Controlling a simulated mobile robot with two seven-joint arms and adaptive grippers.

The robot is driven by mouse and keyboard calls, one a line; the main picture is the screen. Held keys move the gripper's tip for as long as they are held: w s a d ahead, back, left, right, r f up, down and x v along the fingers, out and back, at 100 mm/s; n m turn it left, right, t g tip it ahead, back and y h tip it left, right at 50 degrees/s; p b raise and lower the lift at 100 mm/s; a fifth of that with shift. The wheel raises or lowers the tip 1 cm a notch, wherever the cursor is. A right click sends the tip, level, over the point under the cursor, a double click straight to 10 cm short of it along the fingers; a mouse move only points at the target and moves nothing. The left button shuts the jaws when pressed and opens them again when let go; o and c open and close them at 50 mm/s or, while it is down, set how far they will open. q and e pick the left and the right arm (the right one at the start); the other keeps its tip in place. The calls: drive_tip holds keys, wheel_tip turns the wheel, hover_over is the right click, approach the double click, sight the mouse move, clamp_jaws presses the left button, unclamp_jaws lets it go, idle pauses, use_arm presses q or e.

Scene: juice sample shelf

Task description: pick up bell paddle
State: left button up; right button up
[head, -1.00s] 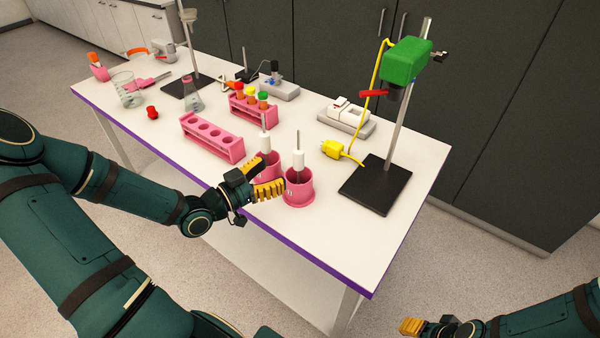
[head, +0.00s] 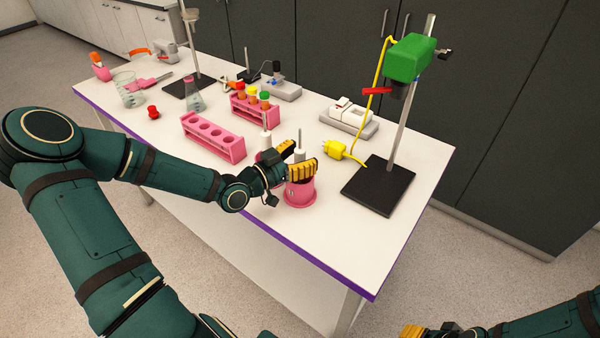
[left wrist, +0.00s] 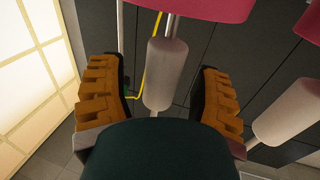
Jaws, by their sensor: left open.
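Two white-handled rods stand upright in pink round holders near the table's front edge, their lower ends hidden. I cannot tell by shape which is the bell paddle. The right rod's white handle (head: 299,155) is between the fingers of my left gripper (head: 295,160). In the left wrist view this handle (left wrist: 165,75) stands between the two open yellow fingers (left wrist: 160,92), with gaps on both sides. The other white handle (head: 266,141) is just left of it and shows at the right in the left wrist view (left wrist: 290,110). My right gripper (head: 412,331) is at the bottom edge, partly cut off.
The right pink holder (head: 299,193) is below my left gripper. A pink rack (head: 213,140) stands to the left, and a rack with colored-capped tubes (head: 252,108) behind. A stand with a black base (head: 378,187) and green head (head: 412,60) is at right. The front right tabletop is clear.

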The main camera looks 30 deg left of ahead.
use_arm(q)
clamp_jaws()
